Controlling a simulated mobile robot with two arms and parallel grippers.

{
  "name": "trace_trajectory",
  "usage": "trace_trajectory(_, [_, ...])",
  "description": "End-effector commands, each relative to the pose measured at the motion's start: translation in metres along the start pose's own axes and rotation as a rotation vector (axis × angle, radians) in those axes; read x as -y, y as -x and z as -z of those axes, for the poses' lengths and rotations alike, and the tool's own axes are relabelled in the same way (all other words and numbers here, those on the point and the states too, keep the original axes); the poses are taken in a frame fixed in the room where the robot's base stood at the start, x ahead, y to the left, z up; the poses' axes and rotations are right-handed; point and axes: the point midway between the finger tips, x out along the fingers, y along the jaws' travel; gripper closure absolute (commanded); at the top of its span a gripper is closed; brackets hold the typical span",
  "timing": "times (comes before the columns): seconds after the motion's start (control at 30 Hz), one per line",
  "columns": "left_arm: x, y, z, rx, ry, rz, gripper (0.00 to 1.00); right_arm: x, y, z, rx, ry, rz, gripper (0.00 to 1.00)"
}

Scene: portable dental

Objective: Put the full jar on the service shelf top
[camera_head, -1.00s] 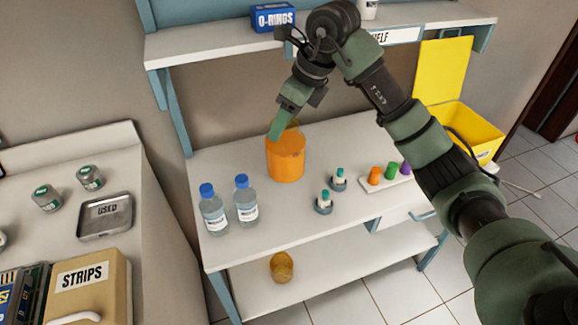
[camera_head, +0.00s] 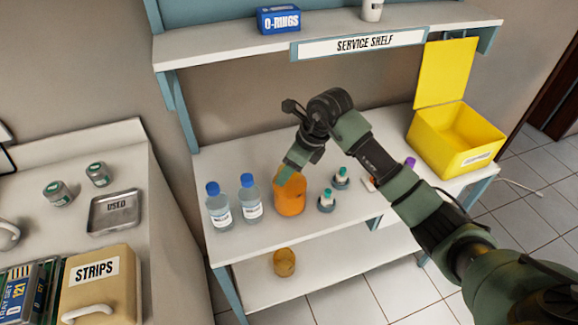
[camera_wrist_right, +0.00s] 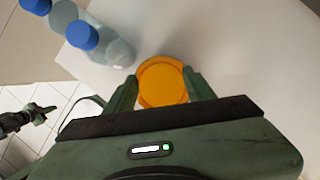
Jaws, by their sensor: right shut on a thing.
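The orange jar (camera_head: 290,197) stands upright over the middle table top, just right of two blue-capped bottles. I cannot tell whether its base touches the surface. My right gripper (camera_head: 284,174) is shut on it from above; in the right wrist view the jar (camera_wrist_right: 163,84) sits between the two fingers. The service shelf top (camera_head: 215,45) is the upper white board, above and behind the jar. A second, amber jar (camera_head: 284,262) is on the lower shelf. A dark green gripper, seemingly my left (camera_wrist_right: 32,116), shows small at the wrist view's left; its jaws are unclear.
The upper shelf holds a blue O-RINGS box (camera_head: 279,19) and a white cup (camera_head: 372,10), with clear room between them. Two bottles (camera_head: 219,207) (camera_head: 251,199) and two teal-capped vials (camera_head: 327,200) flank the jar. A yellow bin (camera_head: 455,140) stands right.

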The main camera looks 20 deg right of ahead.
Motion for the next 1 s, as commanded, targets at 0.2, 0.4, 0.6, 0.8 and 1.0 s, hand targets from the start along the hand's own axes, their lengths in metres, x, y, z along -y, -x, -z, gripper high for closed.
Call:
trace_trajectory(0.2, [0.000,0.000,0.000,0.000,0.000,0.000,1.00,0.001,0.002,-0.002,0.006,0.001,0.003,1.00])
trace_trajectory(0.4, [0.000,-0.002,0.000,0.000,0.000,0.000,1.00,0.000,-0.001,0.000,0.001,0.001,0.001,0.24])
trace_trajectory(0.6, [0.000,-0.002,0.000,0.000,0.000,0.000,1.00,0.000,-0.001,0.000,0.001,0.001,0.001,0.24])
trace_trajectory(0.8, [0.000,-0.002,0.000,-0.001,0.000,0.000,1.00,0.002,0.008,-0.001,0.004,0.002,0.005,0.24])
trace_trajectory(1.0, [-0.001,-0.010,0.000,-0.001,0.000,0.000,1.00,0.003,0.045,-0.001,0.004,0.002,0.008,0.24])
